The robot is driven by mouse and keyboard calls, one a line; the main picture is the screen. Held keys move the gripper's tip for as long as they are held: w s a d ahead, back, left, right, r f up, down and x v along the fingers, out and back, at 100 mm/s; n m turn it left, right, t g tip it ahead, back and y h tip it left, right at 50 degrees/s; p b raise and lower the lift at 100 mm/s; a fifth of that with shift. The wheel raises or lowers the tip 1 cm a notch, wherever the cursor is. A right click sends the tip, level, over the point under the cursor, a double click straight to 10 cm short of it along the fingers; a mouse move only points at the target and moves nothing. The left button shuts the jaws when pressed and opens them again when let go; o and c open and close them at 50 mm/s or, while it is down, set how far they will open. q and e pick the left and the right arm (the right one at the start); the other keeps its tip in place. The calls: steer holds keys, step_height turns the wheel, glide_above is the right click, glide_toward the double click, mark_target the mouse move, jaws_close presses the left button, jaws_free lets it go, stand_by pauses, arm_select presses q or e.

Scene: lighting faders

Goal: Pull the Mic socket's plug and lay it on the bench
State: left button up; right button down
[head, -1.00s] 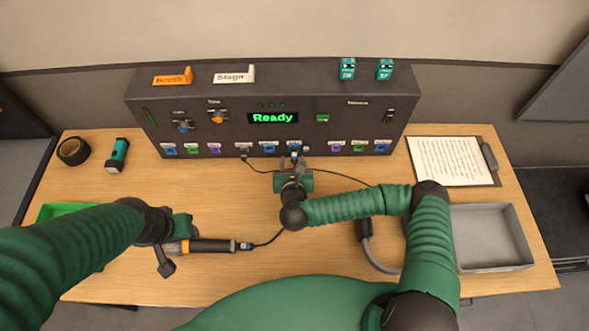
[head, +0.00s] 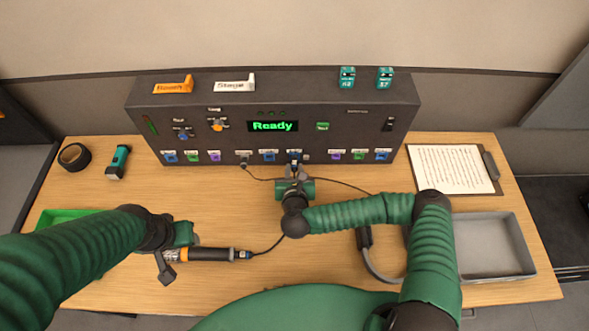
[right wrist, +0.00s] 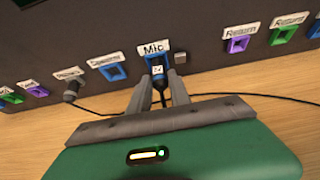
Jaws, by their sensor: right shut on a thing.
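The Mic socket's plug (right wrist: 159,77) is a dark plug with a small white mark, sitting at the socket under the Mic label (right wrist: 154,47) in the right wrist view. My right gripper (right wrist: 160,92) is shut on this plug, one finger on each side. In the head view my right gripper (head: 294,170) is at the front of the console (head: 340,120), and it hides most of the plug. A dark cable runs from the plug. The bench (head: 345,275) is light wood. My left gripper (head: 165,258) is low at the left, by a black and orange handheld thing; its jaws are unclear.
A second plug (right wrist: 72,88) sits in a socket left of Mic, with its cable on the bench. A grey tray (head: 525,245) and a clipboard (head: 450,168) are at the right. Tape (head: 73,155) and a teal item (head: 118,160) lie at the left. The bench's front middle has bare wood.

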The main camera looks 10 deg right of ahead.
steer(key=shift+s, duration=0.1)
steer(key=shift+s+a+p, duration=0.25)
steer(key=shift+s+p, duration=0.1)
steer(key=shift+s, duration=0.75)
steer(key=shift+s+a+p, duration=0.2)
steer(key=shift+s+p, duration=0.1)
steer(key=shift+s, duration=0.8)
steer(key=shift+w+r, duration=0.1)
